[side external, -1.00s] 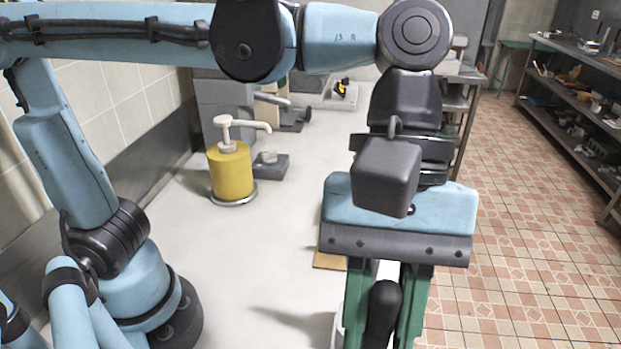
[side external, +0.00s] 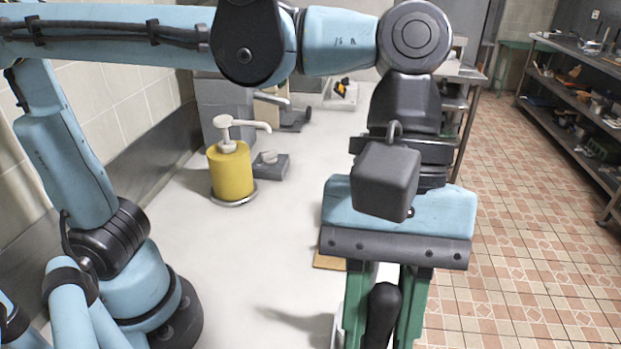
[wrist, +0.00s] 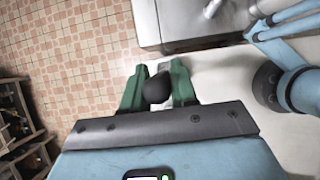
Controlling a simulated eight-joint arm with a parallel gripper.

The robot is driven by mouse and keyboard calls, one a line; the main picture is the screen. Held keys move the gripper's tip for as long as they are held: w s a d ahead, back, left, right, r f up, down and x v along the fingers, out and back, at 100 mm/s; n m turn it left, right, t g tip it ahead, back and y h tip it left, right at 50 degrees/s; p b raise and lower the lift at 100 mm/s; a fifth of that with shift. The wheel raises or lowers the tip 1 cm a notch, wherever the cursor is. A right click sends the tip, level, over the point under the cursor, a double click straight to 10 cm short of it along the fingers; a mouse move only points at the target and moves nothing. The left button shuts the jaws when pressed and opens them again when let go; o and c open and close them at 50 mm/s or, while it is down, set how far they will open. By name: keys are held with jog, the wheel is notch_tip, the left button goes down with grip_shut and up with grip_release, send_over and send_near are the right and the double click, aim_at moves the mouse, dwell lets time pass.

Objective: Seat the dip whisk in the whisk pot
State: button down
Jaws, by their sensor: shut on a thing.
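My gripper (side external: 386,305) hangs low at the front right of the bench in the side external view, with green fingers pointing down. It is shut on a black rounded handle (side external: 383,312), which I take to be the dip whisk's. The handle also shows between the green fingers (wrist: 159,88) in the wrist view (wrist: 157,90). The whisk's lower end is out of the picture below in the side view and hidden behind the handle in the wrist view. I cannot make out the whisk pot in either view.
A yellow pump dispenser (side external: 231,172) stands on the pale bench (side external: 240,250) at centre left, with a small grey block (side external: 268,165) beside it. A grey metal box (wrist: 190,22) lies beyond the fingers in the wrist view.

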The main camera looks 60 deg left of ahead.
jog(key=shift+f, duration=3.4)
jog(key=c, duration=0.8)
grip_release()
jog(key=v, duration=1.2)
jog(key=shift+r, duration=0.1)
jog(key=w+a+f+m+t+y, duration=0.1)
jog(key=w+a+f+m+t, duration=0.1)
jog(key=a, duration=0.6)
jog(key=w+a+f+m+t+y, duration=0.1)
jog(key=w+a+f+m+t, duration=0.2)
jog(key=a+f, duration=0.4)
jog(key=w+a+f+m+t+y, duration=0.2)
jog(key=a+t, duration=0.4)
jog(key=a, duration=0.4)
notch_tip(320, 180, down, 3)
jog(key=shift+w+r+m, duration=0.1)
jog(key=shift+w+m, duration=0.45)
jog(key=shift+m, duration=0.45)
